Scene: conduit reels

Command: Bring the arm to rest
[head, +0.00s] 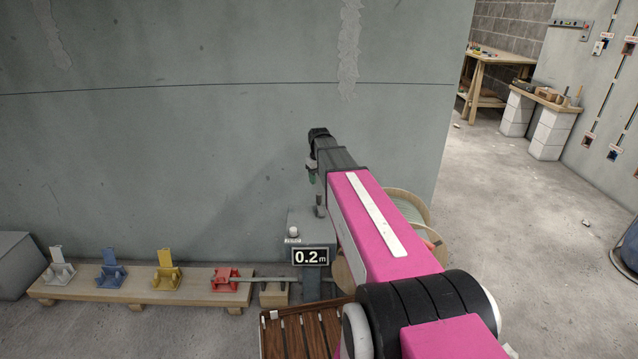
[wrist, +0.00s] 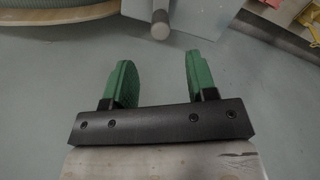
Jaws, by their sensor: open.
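My pink arm reaches forward from the lower right of the head view toward the grey wall. My gripper (wrist: 160,82) shows in the wrist view with its two green fingers wide apart and nothing between them. Grey floor lies below the fingers there. In the head view the gripper end is small and partly hidden by the dark wrist. It is above a grey box-shaped device (head: 308,226) with a display (head: 310,257) reading 0.2 m.
A low wooden bench (head: 135,292) holds white, blue, yellow and red clamp-like pieces. A reel (head: 408,205) stands partly behind my arm. A slatted wooden tray (head: 300,335) is in front. A workbench (head: 490,58) stands at the back right. Open floor lies to the right.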

